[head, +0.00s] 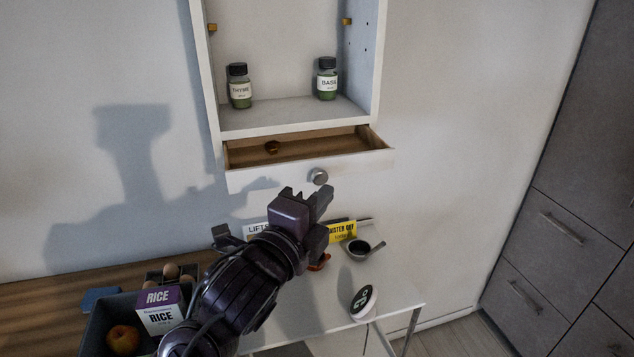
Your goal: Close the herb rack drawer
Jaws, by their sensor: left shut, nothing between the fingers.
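The white herb rack (290,118) hangs on the wall, with two dark-capped jars inside, thyme (240,87) and basil (327,79). A round metal knob (318,176) is on the white drawer front. My left gripper (308,197) is shut and empty, just below the knob in the picture; whether it touches the drawer front I cannot tell. My right gripper is not in view.
Below is a white table (325,308) with a dark pan (360,250), a yellow box (342,231) and a round white device (363,301). A dark crate (100,325) holds a rice box (160,310) and an apple (123,338). Grey cabinets (560,230) stand at right.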

